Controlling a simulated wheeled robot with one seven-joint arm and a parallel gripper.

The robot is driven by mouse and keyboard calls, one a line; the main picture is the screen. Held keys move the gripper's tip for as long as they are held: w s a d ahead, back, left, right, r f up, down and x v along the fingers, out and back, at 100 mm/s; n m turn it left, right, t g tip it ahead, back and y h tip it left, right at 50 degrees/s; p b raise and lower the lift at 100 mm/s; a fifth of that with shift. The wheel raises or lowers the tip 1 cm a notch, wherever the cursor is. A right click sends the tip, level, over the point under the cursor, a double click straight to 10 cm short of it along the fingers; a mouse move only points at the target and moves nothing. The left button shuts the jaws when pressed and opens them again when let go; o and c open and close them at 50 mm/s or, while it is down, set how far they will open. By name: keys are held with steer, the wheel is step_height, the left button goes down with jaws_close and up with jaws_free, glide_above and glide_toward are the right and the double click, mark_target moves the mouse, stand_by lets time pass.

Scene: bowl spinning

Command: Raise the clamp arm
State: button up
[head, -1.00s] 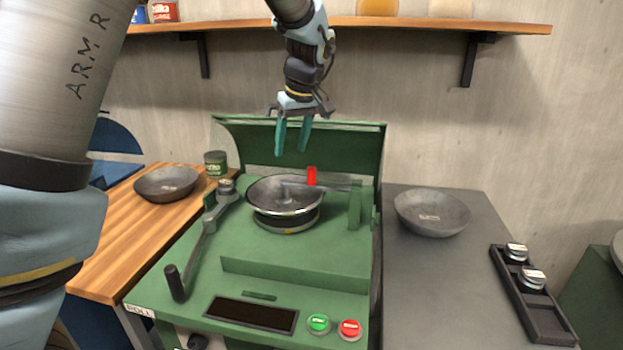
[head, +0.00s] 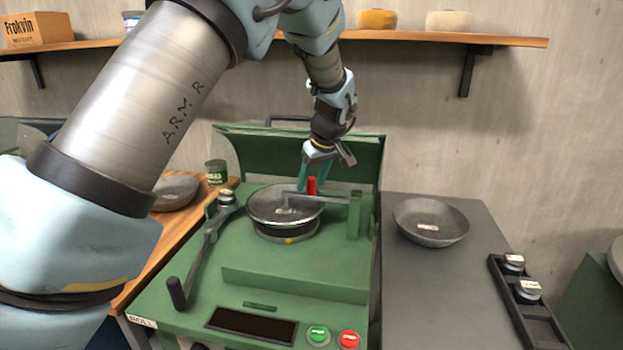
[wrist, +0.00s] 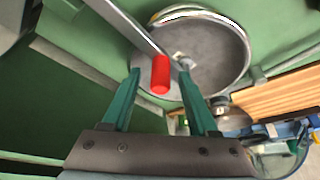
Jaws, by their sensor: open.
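The clamp arm (head: 330,199) is a grey bar with a red handle (head: 312,186). It runs from a green post (head: 355,212) at the right, level over a metal bowl (head: 265,208) seated on the green machine (head: 290,265). My gripper (head: 310,180) is at the handle, fingers pointing down. In the wrist view, the open teal fingers (wrist: 156,85) stand on either side of the red handle (wrist: 160,74), with a gap on both sides. The bar and the bowl (wrist: 210,60) also show there.
The green hood (head: 350,155) stands raised behind my gripper. A lever with a black grip (head: 177,292) is at the machine's left. A loose bowl (head: 430,220) sits on the grey table at the right, near a black tray (head: 520,312). Green and red buttons are at the front.

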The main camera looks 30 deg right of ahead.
steer(key=shift+w+f, duration=0.15)
steer(key=shift+f, duration=0.25)
steer(key=shift+c, duration=0.2)
jaws_close()
stand_by(1.0)
